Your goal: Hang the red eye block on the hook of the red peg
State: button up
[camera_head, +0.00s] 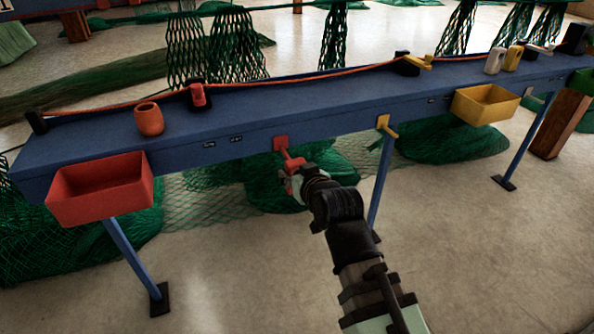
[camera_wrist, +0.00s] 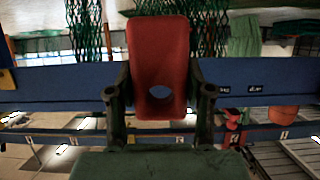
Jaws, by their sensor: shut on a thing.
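My gripper (camera_head: 292,183) is shut on the red eye block (camera_wrist: 160,45), in front of the blue bench's front face. In the wrist view the block stands between the two fingers, with its round hole near the fingertips. In the head view the block is small and partly covered by the gripper. The red peg (camera_head: 281,143) is fixed to the bench front and its arm sticks out toward my gripper. The block is close to the peg's outer end; whether they touch, or whether the hook is in the hole, I cannot tell. The peg is not clearly visible in the wrist view.
A yellow peg (camera_head: 384,124) is to the right of the red one. A red bin (camera_head: 100,189) and a yellow bin (camera_head: 486,103) hang on the bench front. An orange pot (camera_head: 149,119) stands on the bench top (camera_head: 270,101). Green nets lie below.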

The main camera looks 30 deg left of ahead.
jog(key=shift+w+a+r+p, duration=0.1)
jog(key=shift+w+a+p, duration=0.35)
jog(key=shift+p, duration=2.7)
jog(key=shift+a+p, duration=0.25)
jog(key=shift+p, duration=3.1)
jog(key=shift+w+a+f, duration=0.15)
jog(key=shift+w+a, duration=0.5)
jog(key=shift+a, duration=0.25)
jog(key=shift+w+a+f, duration=0.1)
jog(key=shift+w+a, duration=0.55)
jog(key=shift+a, duration=0.2)
jog(key=shift+w+a+f+b, duration=0.3)
jog(key=shift+a+f, duration=0.1)
jog(key=shift+a, duration=0.1)
jog(key=o, duration=1.3)
